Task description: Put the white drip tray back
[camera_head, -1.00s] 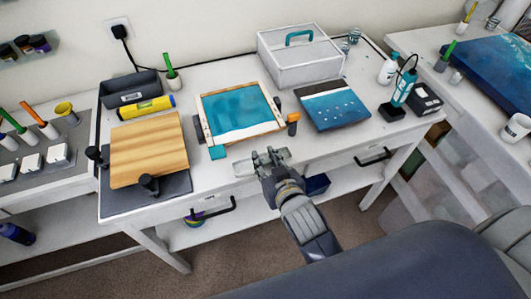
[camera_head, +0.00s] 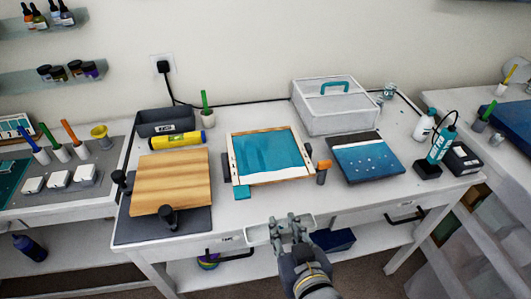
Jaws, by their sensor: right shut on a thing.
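The white drip tray (camera_head: 257,235) shows as a shallow pale shape on both sides of my right gripper (camera_head: 289,222). My right gripper is shut on it and holds it at the table's front edge, in front of the wood-framed blue resin piece (camera_head: 268,155). The fingers hide the middle of the tray. I cannot tell whether the tray touches the table. My left gripper is not in view.
A wooden board (camera_head: 172,181) on a dark mat with clamps stands at left. A blue panel (camera_head: 366,158), a white lidded box (camera_head: 337,107) and a heat tool (camera_head: 437,150) stand at right. An orange-topped clamp (camera_head: 323,172) is beside the frame.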

